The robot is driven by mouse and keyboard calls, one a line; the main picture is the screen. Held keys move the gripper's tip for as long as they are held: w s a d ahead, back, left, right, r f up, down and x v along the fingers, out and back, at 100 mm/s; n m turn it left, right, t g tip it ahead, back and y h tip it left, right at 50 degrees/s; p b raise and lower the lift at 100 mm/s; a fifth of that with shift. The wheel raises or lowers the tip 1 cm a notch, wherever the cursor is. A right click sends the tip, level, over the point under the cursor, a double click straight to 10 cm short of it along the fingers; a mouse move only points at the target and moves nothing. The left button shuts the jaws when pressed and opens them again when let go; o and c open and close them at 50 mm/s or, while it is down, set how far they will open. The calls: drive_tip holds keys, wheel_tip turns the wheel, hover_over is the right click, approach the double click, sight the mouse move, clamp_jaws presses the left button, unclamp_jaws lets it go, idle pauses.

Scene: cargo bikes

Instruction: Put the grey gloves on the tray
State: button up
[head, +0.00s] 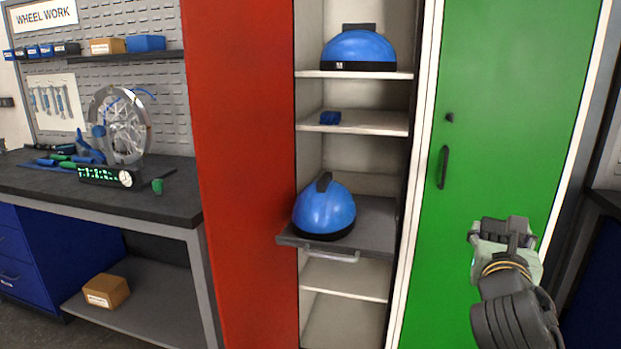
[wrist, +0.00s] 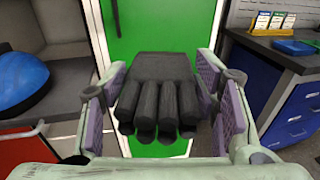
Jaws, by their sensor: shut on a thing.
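The grey gloves (wrist: 160,100) hang between the two finger pads of my gripper in the wrist view, dark grey with their fingers toward the camera. My gripper (head: 505,232) is shut on them, in front of the green door at the right of the head view. The gloves are hard to make out there. A grey pull-out tray (head: 375,216) with a front handle sticks out of the open locker, left of my gripper and well apart from it. A blue helmet (head: 325,210) stands on its left part; the right part is bare.
Shelves above the tray hold another blue helmet (head: 358,50) and a small dark blue item (head: 330,118). A red door (head: 240,170) and green door (head: 500,110) flank the locker. A cluttered workbench (head: 175,200) stands at left.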

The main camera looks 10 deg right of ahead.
drive_tip(key=w+a+f+g+h, duration=0.1)
drive_tip(key=w+a+f, duration=0.35)
drive_tip(key=f, duration=0.45)
drive_tip(key=w+a+f+m, duration=0.1)
drive_tip(key=w+a+f, duration=0.4)
drive_tip(key=f, duration=0.4)
drive_tip(key=w+a+f+g+h, duration=0.1)
drive_tip(key=w+a+f, duration=0.2)
drive_tip(key=w+f, duration=0.5)
drive_tip(key=s+a+f+n+t+y, duration=0.1)
drive_tip(key=a+f+n+y, duration=0.1)
drive_tip(key=a+f, duration=0.4)
drive_tip(key=s+a+f+n+t+y, duration=0.2)
drive_tip(key=a+f, duration=0.5)
drive_tip(key=a, duration=0.8)
drive_tip(key=s+a+f+n+t+y, duration=0.2)
drive_tip(key=a+f+y, duration=0.2)
drive_tip(key=a+f, duration=0.3)
drive_tip(key=a, duration=0.4)
